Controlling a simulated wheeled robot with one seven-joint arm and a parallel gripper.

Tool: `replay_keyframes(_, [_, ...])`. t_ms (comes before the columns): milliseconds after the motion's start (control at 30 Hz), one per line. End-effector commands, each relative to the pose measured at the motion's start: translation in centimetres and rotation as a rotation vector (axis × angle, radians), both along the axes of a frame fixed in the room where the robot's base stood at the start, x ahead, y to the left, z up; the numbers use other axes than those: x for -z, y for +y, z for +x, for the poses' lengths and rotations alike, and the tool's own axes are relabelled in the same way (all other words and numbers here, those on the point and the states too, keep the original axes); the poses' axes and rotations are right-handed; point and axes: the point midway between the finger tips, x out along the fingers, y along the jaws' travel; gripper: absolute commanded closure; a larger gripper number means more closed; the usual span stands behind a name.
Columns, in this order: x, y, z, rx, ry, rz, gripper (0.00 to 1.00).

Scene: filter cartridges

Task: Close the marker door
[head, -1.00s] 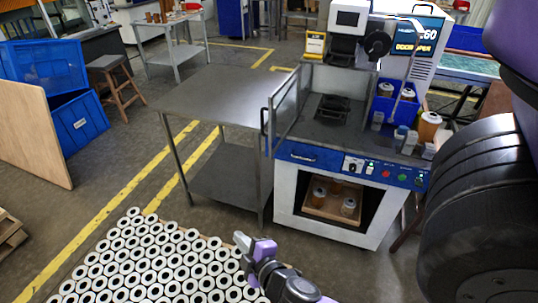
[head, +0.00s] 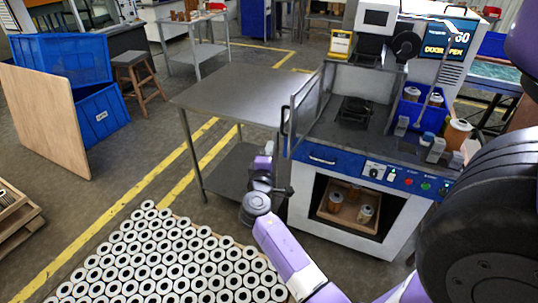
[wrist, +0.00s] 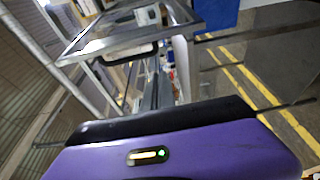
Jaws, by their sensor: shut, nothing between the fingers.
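The marker door (head: 305,105) is a clear panel in a metal frame. It stands open at the left side of the marker machine (head: 345,200), with a dark handle (head: 284,121) on its outer edge. In the wrist view the door frame (wrist: 88,47) and its handle (wrist: 127,56) show at the upper left. My gripper (head: 267,149) is purple and shut, with nothing in it. It is in front of the machine's left front corner, below the door handle, and appears apart from it. Its fingertips are hard to make out.
A steel table (head: 235,92) stands left of the machine, close to the door. Rows of white cartridges (head: 170,255) cover the floor area at front left. A blue bin (head: 415,108) and loose parts sit on the machine's right side. The machine's screen (head: 447,43) reads "DOOR OPEN".

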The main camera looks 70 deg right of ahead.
Motion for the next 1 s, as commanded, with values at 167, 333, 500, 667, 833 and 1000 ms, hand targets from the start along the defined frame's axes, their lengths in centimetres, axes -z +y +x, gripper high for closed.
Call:
replay_keyframes(167, [-0.1, -3.2, 0.5, 0.002, 0.000, 0.000, 1.00])
replay_keyframes(333, [-0.1, -4.3, -0.4, 0.000, 0.002, 0.003, 1.00])
replay_keyframes(500, [-0.1, -3.9, -2.2, -0.001, 0.002, 0.001, 1.00])
replay_keyframes(667, [0.0, -3.7, -3.1, -0.002, 0.000, 0.001, 1.00])
replay_keyframes(833, [0.0, -3.7, -3.2, -0.002, 0.000, 0.000, 1.00])
replay_keyframes(1000, [0.0, -3.7, -3.2, -0.002, 0.000, 0.001, 1.00])
